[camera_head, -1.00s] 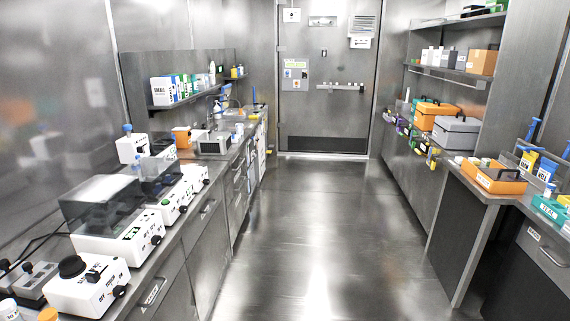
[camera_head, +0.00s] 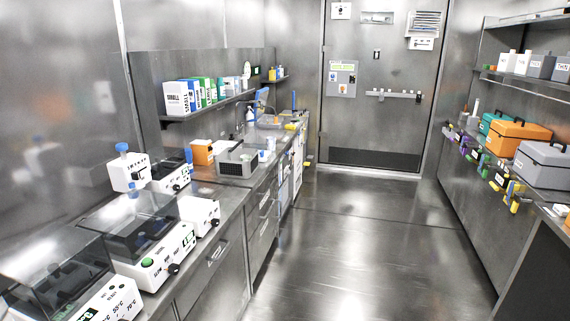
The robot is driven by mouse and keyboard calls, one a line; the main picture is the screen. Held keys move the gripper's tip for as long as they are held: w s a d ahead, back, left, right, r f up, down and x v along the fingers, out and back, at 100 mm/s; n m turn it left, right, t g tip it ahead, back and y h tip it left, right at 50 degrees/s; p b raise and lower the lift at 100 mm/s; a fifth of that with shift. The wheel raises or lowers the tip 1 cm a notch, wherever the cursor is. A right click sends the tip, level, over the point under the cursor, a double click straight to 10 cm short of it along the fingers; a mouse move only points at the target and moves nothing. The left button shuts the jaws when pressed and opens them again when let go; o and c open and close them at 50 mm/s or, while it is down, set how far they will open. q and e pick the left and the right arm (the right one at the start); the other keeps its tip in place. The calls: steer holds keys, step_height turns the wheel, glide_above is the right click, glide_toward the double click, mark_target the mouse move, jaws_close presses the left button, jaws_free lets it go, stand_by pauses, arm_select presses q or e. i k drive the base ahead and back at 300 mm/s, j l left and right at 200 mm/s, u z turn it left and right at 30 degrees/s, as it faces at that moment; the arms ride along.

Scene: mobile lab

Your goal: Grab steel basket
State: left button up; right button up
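A small grey metal box that looks like the steel basket (camera_head: 238,165) sits on the left counter (camera_head: 208,190), in the middle distance. It appears open at the top, with a dark patterned front; its contents are too small to tell. Neither of my grippers is in view.
An orange box (camera_head: 202,151) and a white cup (camera_head: 271,143) stand near the basket. White lab machines (camera_head: 155,255) line the nearer left counter. Shelves with orange (camera_head: 518,138) and grey cases (camera_head: 546,163) are on the right. The floor (camera_head: 345,235) between is clear up to the door (camera_head: 374,85).

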mark_target(228, 163)
steer(key=i+l+u, duration=0.3)
steer(key=i, duration=0.15)
steer(key=i+l+u, duration=0.2)
steer(key=i+u, duration=0.15)
steer(key=i+l, duration=0.3)
steer(key=i, duration=0.15)
steer(key=i+l+z, duration=0.1)
steer(key=i+l, duration=0.15)
steer(key=i, duration=0.2)
steer(key=i+l, duration=0.25)
steer(key=i, duration=0.25)
steer(key=i+l+z, duration=0.1)
steer(key=i+l, duration=0.15)
steer(key=i, duration=0.2)
steer(key=i+l, duration=0.2)
steer(key=i, duration=0.3)
steer(key=z, duration=0.05)
